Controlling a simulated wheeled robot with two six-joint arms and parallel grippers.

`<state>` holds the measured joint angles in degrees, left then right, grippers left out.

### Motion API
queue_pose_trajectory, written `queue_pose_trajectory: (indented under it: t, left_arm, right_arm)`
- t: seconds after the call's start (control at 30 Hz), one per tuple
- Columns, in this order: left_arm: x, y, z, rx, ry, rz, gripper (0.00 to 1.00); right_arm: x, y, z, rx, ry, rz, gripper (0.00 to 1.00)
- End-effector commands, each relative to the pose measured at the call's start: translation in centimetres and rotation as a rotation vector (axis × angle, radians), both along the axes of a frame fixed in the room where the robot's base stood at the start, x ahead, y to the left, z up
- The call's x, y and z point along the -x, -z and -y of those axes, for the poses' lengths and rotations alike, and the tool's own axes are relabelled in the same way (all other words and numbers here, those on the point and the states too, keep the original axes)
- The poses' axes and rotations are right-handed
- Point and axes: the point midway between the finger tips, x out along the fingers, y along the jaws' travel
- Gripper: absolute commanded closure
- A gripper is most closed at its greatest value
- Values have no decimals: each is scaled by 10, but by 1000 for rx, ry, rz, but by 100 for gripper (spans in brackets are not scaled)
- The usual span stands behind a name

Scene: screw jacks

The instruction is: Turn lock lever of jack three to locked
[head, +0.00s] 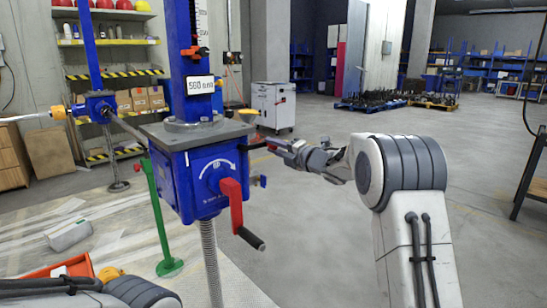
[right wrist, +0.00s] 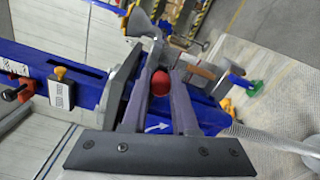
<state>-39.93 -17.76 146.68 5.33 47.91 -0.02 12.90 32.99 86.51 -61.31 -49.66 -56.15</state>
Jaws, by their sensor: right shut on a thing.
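The blue screw jack (head: 203,182) stands in the middle of the head view, with a grey top plate, a tall scale post and a display (head: 200,86) reading about 560. A red crank (head: 232,200) with a black handle hangs at its front. My right gripper (head: 277,148) is at the jack's right side, just below the plate. In the right wrist view its fingers are shut on a red round knob (right wrist: 160,84), apparently the lock lever's end. Most of the lever is hidden by the fingers and housing. My left gripper is not in view.
Another blue jack (head: 98,104) stands behind on the left. A green stand (head: 160,215) is beside the main jack's left side. A grey block (head: 69,234) and an orange bin (head: 62,268) lie at lower left. A white cabinet (head: 273,105) stands behind; the floor at right is open.

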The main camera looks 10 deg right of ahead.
Motion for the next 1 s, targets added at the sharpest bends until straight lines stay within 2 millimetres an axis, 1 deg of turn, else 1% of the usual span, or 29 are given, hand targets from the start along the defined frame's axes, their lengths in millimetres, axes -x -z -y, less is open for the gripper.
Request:
queue_pose_trajectory:
  t: [0.03, 0.13, 0.63, 0.67, 0.7, 0.73, 1.0]
  left_arm:
    - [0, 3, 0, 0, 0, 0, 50]
    - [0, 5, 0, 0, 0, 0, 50]
    - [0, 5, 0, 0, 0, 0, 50]
    - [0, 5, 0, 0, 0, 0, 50]
    - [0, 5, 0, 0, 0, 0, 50]
    - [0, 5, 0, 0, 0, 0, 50]
    - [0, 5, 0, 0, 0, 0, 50]
  right_arm:
    - [1, 2, -1, 17, -3, 6, 100]
    - [0, 0, -1, 35, -3, 16, 100]
    - [0, -3, -2, 51, -5, 24, 100]
    - [1, -3, -2, 51, -5, 24, 69]
    - [1, -3, -2, 51, -5, 24, 54]
    - [0, -3, -1, 50, -5, 25, 44]
    - [0, -4, 0, 46, -2, 25, 44]
